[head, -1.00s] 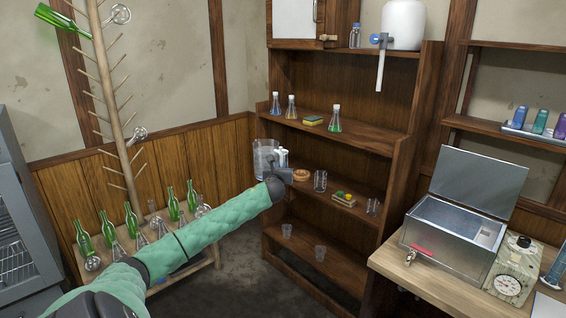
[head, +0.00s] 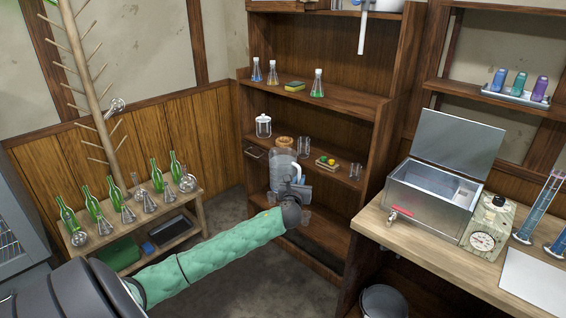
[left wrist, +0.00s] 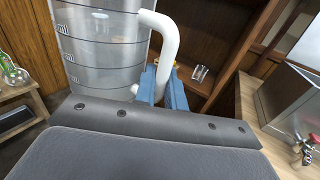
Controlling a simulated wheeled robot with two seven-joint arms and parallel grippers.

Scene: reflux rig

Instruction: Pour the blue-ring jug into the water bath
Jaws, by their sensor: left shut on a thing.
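A clear graduated jug (head: 281,172) with a white handle is upright in front of the wooden shelf. It also fills the upper left of the left wrist view (left wrist: 100,55), with measuring lines on its wall. I cannot make out a blue ring on it. My left gripper (head: 297,189) is shut on the jug's handle; its blue fingers (left wrist: 165,85) close around the handle in the left wrist view. The water bath (head: 428,200) is a metal box with its lid raised and a red-handled tap, on the bench to the right of the jug. My right gripper is not in view.
The shelf (head: 345,108) behind the jug holds flasks, a sponge, a lidded jar (head: 263,126) and beakers. On the bench (head: 384,228), a dial instrument (head: 487,228) stands right of the bath, with blue-based cylinders (head: 540,210) beyond. A bucket (head: 383,301) stands below.

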